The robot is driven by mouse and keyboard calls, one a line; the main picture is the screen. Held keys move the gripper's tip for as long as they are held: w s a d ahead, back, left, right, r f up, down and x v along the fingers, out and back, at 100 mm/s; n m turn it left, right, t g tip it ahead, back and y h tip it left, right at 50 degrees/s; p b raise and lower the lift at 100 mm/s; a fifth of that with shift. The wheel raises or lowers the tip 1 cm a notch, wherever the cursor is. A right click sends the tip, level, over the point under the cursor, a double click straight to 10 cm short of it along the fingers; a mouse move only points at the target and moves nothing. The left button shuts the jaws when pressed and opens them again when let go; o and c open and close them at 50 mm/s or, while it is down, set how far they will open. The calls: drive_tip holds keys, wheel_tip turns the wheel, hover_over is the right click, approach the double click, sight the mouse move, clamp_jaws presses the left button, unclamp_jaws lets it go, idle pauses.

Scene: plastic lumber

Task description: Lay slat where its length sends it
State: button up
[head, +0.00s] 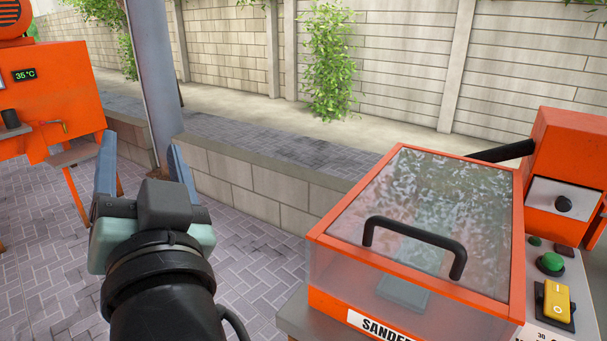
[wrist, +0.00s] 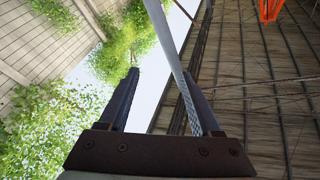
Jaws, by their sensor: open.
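My gripper (head: 140,160) is open and empty in the head view, raised at the left of centre with its two blue-grey fingers spread. In the wrist view my gripper (wrist: 165,95) points up past greenery and a roof, with nothing between its fingers. No slat can be made out in either view. An orange-framed machine (head: 315,262) with a clear lid stands at the right of the head view. Its label is partly cut off and begins "SANDE". The lid is down, and its black handle (head: 415,237) faces me.
Right of the lid are a green button (head: 550,262) and a yellow switch (head: 557,301). A grey post (head: 155,70) and low block wall (head: 255,190) stand behind my gripper. Paved floor (head: 50,270) is clear.

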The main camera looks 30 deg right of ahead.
drive_tip(key=s+d+f+m+g+p, duration=0.3)
drive_tip(key=d+f+m+g+p, duration=0.75)
drive_tip(key=p, duration=0.65)
drive_tip(key=s+f+m+g+y+p, duration=0.1)
drive_tip(key=s+f+m+g+p, duration=0.5)
drive_tip(key=s, duration=0.5)
drive_tip(key=s+f+m+g+y+p, duration=0.2)
drive_tip(key=s+f+m+g+p, duration=0.2)
drive_tip(key=s+f+m, duration=0.55)
drive_tip(key=f, duration=0.1)
drive_tip(key=f+n, duration=0.1)
drive_tip(key=s+f+b, duration=0.1)
drive_tip(key=shift+s+d, duration=0.1)
drive_tip(key=shift+d, duration=0.3)
drive_tip(key=shift+n, duration=0.3)
drive_tip(key=shift+f, duration=2.9)
drive_tip(key=shift+c, duration=0.3)
clamp_jaws()
